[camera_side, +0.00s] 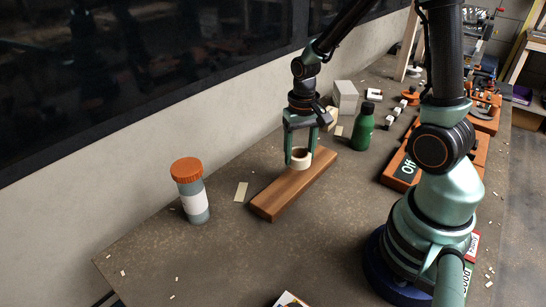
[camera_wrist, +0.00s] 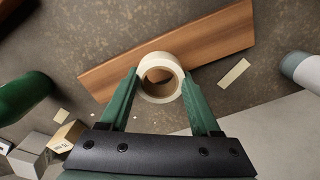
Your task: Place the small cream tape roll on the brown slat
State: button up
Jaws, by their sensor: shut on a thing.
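The small cream tape roll (camera_side: 300,158) is between the fingers of my gripper (camera_side: 299,155), at the brown slat (camera_side: 281,196). In the wrist view my gripper (camera_wrist: 160,84) is shut on the tape roll (camera_wrist: 176,68), with a green finger on either side of it. The brown slat (camera_wrist: 215,37) runs behind the roll in that view, and the roll overlaps its near edge. In the side view the roll is over the slat's far half. I cannot tell whether the roll touches the slat.
An orange-capped bottle (camera_side: 190,190) stands left of the slat and a green bottle (camera_side: 363,127) to its right. Pale boxes (camera_side: 345,97) stand behind. A cream strip (camera_side: 241,191) lies beside the slat. The tabletop (camera_side: 250,265) in front is mostly clear.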

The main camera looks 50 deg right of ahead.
aim_at(298, 175)
jog(key=shift+f, duration=1.85)
jog(key=o, duration=1.3)
jog(key=shift+f, duration=0.1)
jog(key=shift+o, duration=0.2)
notch_tip(298, 175, up, 12)
jog(key=s+a+r+n+t, duration=0.3)
jog(key=a+r+n+t, duration=0.2)
jog(key=r, duration=0.4)
jog(key=shift+s+a+r+n+t, duration=0.3)
jog(key=shift+a+n, duration=0.2)
jog(key=shift+a, duration=0.75)
